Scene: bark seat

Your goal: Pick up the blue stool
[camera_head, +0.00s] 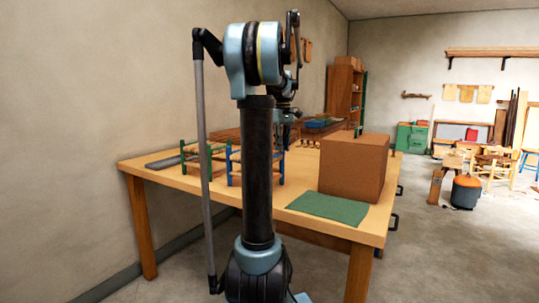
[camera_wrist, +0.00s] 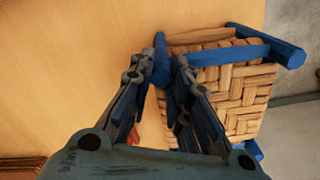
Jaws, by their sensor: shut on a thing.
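The blue stool (camera_head: 229,166) is on the table in the head view, partly hidden behind my arm. It has blue posts and rails and a woven bark seat. In the wrist view its seat (camera_wrist: 238,98) fills the right side, with blue rails around it. My gripper (camera_wrist: 163,62) is shut on a blue post of the stool, with one finger on each side. In the head view my gripper (camera_head: 286,115) is above the stool, and its fingertips are hard to make out. I cannot tell whether the stool's feet touch the table.
A green stool (camera_head: 209,160) stands just left on the wooden table (camera_head: 162,178), near a dark grey flat piece (camera_head: 165,162). A large brown box (camera_head: 352,168) and a green mat (camera_head: 328,207) are to the right. The wall is close behind the left side.

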